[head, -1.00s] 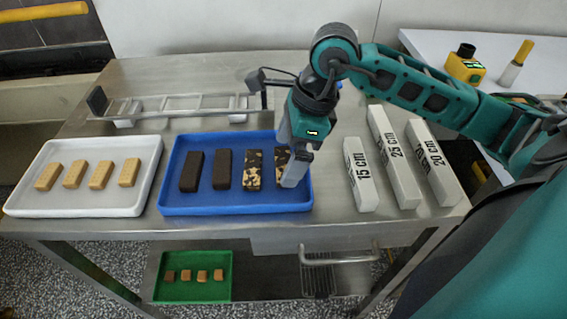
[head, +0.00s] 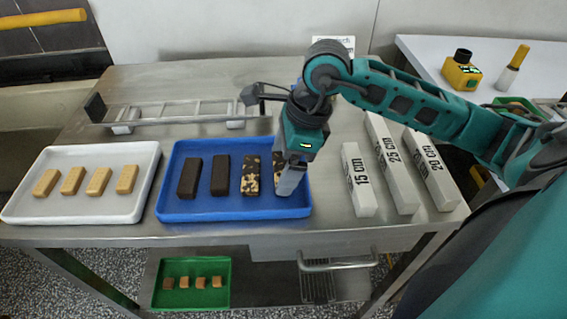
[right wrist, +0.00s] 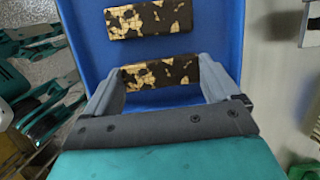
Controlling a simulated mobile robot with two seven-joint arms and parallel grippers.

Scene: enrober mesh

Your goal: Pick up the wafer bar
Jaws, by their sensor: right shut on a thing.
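My right gripper (head: 286,186) reaches down into the right end of the blue tray (head: 235,210). It is shut on the rightmost bar (head: 278,168), which is dark with cream speckles and partly hidden by the gripper. In the right wrist view this bar (right wrist: 160,72) lies between the two grey fingers, with blue tray floor around it. A second speckled bar (head: 251,173) lies just left of it, apart from the gripper. Two plain dark bars (head: 189,178) lie further left in the tray. I cannot tell by look which bar is the wafer bar. My left gripper is not in view.
A white tray (head: 75,212) with several tan bars stands at left. Labelled grey blocks (head: 358,180) stand right of the blue tray. A metal rack (head: 185,118) lies behind it. A green tray (head: 192,297) with small pieces sits on the lower shelf.

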